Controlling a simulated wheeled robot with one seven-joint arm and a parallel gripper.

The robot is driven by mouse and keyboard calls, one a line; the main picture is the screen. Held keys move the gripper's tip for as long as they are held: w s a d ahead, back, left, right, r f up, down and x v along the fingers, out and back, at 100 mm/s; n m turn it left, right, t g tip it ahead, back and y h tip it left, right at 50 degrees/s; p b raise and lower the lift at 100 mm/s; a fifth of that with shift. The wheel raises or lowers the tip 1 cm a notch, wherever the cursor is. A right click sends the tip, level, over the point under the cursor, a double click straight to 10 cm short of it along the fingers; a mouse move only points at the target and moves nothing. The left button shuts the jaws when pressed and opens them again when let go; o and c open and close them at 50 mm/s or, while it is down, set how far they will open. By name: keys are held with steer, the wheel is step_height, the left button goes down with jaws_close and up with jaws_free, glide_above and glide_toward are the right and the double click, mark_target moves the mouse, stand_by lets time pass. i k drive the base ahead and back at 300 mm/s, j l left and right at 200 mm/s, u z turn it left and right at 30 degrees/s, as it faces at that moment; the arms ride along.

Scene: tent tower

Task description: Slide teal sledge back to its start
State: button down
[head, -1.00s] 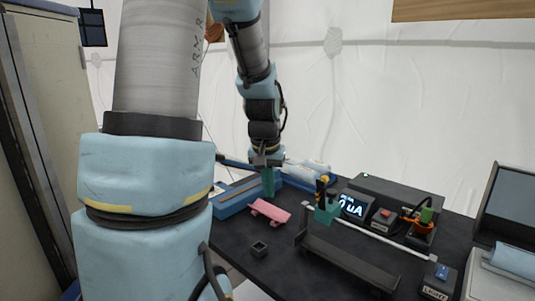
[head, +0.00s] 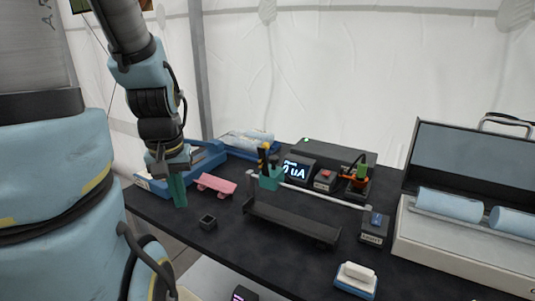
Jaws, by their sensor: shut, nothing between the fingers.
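The teal sledge (head: 271,179) sits near the left end of a pale rod (head: 325,196) on the dark table, with dark and yellow parts standing up from it. My gripper (head: 178,191) points down at the table's left side, left of the sledge and well apart from it. Its teal fingers are shut and empty. They are just left of a pink block (head: 215,184); whether they touch the table is hard to tell.
A long dark trough (head: 292,222) lies in front of the rod. A lit meter (head: 297,169), a red-button box (head: 325,180) and a light switch box (head: 373,228) stand nearby. A small black open box (head: 208,222) is at front left. An open case (head: 462,235) fills the right.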

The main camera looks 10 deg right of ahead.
mark_target(276, 173)
steer(key=l+u, duration=0.2)
steer(key=u, duration=0.15)
steer(key=l+u, duration=0.45)
steer(key=u, duration=0.3)
